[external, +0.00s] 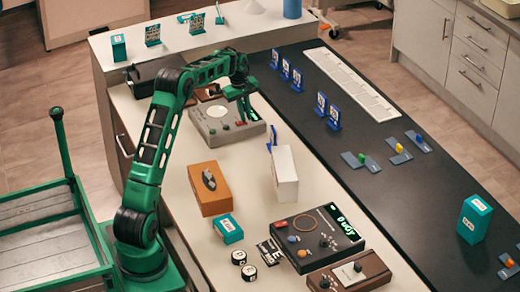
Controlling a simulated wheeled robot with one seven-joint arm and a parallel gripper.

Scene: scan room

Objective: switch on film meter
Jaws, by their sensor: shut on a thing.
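A dark meter (300,224) with a lit green display (344,219), seemingly reading 0 uGy, stands nearer the front. No label tells me which of these is the film meter.
An orange-brown box (207,196), a white upright box (285,173) and a teal box (228,229) stand between the two instruments. A brown device (365,277) sits at the front. Blue stands (321,105) and colored-knob plates (365,161) are on the black counter.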

